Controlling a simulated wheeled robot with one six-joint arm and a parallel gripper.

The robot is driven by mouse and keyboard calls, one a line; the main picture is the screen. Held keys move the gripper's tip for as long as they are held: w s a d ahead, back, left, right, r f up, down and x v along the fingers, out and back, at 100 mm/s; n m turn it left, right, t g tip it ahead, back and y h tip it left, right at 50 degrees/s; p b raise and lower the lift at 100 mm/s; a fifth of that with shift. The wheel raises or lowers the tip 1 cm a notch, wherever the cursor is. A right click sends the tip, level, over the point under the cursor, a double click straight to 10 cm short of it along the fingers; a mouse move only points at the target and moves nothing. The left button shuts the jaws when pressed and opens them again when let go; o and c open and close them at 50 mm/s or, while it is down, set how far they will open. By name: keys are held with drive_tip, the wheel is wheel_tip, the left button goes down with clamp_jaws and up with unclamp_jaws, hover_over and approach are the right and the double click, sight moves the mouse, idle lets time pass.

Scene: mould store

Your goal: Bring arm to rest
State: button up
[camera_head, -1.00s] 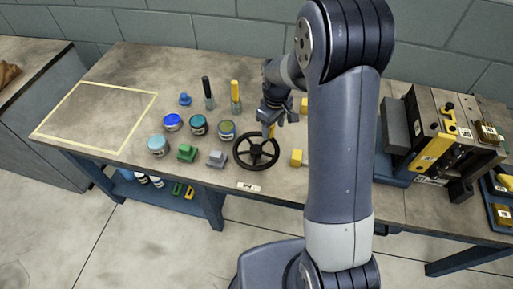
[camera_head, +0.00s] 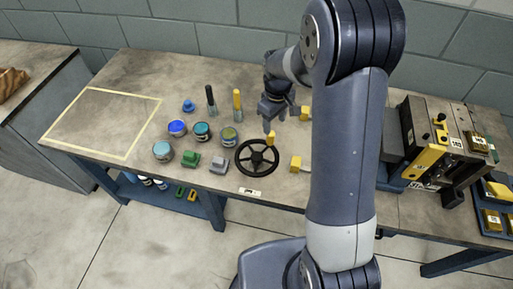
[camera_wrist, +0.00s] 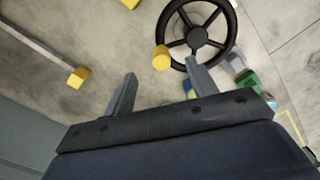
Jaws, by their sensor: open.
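My gripper (camera_head: 279,116) is open and empty. It is above the workbench (camera_head: 135,78), just behind a black handwheel (camera_head: 241,160). In the wrist view, my gripper's two fingers (camera_wrist: 160,72) are spread apart. The handwheel (camera_wrist: 231,32) shows beyond them with its yellow knob (camera_wrist: 161,58) between and past the fingertips. The fingers appear clear of the knob. My arm rises in front of the bench and hides part of its middle.
Several jars (camera_head: 201,131), a green block (camera_head: 191,159), a grey block (camera_head: 219,164) and upright black (camera_head: 211,99) and yellow (camera_head: 237,102) handles stand left of the wheel. A machine (camera_head: 437,150) stands right. The yellow-outlined area (camera_head: 97,118) is empty.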

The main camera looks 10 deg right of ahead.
sight(274, 135)
drive_tip(key=shift+f, duration=0.1)
wheel_tip(274, 135, down, 9)
drive_tip(key=b, duration=0.6)
